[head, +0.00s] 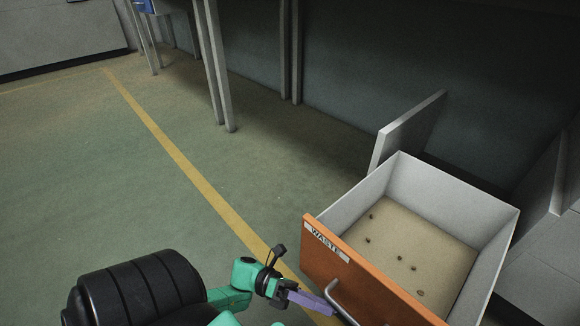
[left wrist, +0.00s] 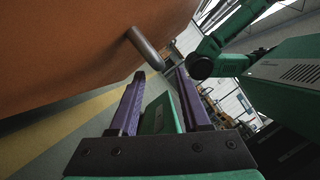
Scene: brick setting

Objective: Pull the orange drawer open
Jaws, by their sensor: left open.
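The orange drawer (head: 360,275) stands pulled out, with its inside open to view. Its front has a white "WASTE" label (head: 326,246) and a grey metal bar handle (head: 340,302). In the left wrist view the orange front (left wrist: 70,50) fills the upper left, and the handle (left wrist: 145,48) sticks out from it. My left gripper (head: 318,302) has purple fingers and is open beside the handle. In the left wrist view its fingertips (left wrist: 160,74) are apart, with the handle just beyond them. I cannot tell whether they touch it. My right gripper is not in view.
The drawer's pale bottom (head: 425,240) holds several small dark bits. A grey upright panel (head: 408,130) stands behind the drawer. Grey table legs (head: 218,75) stand further back. The green floor (head: 110,180) with a yellow line (head: 165,140) is clear at the left.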

